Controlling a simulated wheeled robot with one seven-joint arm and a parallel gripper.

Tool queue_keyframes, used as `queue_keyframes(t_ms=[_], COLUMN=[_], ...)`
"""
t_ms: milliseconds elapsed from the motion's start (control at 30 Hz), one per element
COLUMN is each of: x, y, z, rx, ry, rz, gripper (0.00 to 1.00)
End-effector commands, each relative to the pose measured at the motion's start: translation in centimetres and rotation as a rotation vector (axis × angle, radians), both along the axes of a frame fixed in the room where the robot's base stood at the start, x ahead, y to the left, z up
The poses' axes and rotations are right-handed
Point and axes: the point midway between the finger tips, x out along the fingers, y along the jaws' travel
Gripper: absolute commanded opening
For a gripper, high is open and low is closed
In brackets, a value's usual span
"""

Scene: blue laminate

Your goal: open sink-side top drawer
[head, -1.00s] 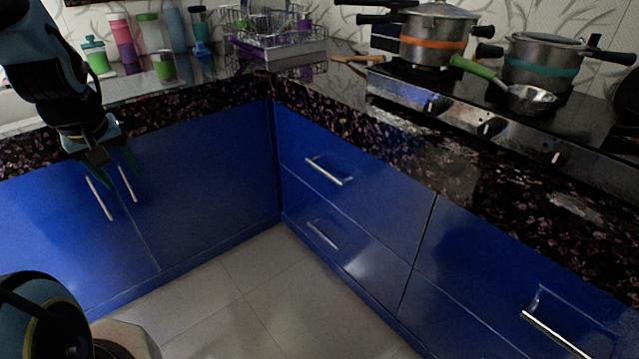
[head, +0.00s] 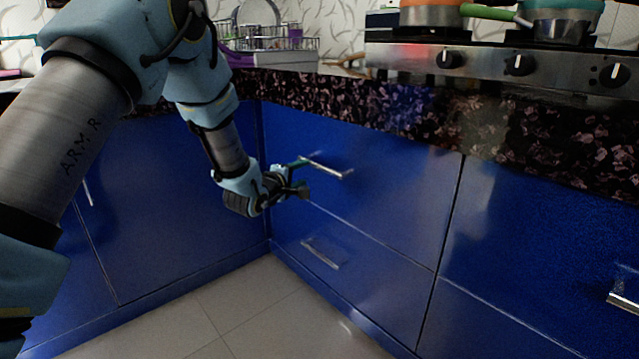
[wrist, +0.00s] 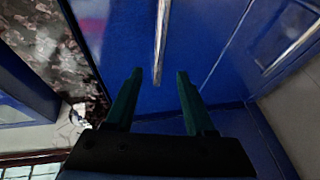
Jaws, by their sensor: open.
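The sink-side top drawer (head: 380,165) is a blue front under the dark speckled counter, flush with its neighbours and shut. Its silver bar handle (head: 330,171) also shows in the wrist view (wrist: 162,38). My gripper (head: 302,177) is open and empty at the left end of this handle. In the wrist view, the handle's end lies between the two dark green fingertips (wrist: 159,76), lengthwise with the fingers. I cannot tell whether a finger touches the handle. One finger overlaps the handle's left end in the head view.
A lower drawer with a handle (head: 322,252) is below. A stove (head: 490,60) with pots and a dish rack (head: 265,45) are on the counter (head: 420,110). Another drawer handle (head: 622,297) is at right. Cabinet doors (head: 165,200) close the corner at left. The tiled floor (head: 270,310) is clear.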

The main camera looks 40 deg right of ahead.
Motion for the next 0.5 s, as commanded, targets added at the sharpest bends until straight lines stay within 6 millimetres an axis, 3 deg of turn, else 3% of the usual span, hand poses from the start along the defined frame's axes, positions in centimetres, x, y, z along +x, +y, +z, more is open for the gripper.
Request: queue_keyframes(t_ms=[167,500], x=[0.0,2.1], y=[-1.7,-7.4], z=[-0.4,-1.6], rx=[-0.015,-0.014], ry=[0.007,0.006], rz=[-0.01,-0.009], gripper=[0.55,0.55])
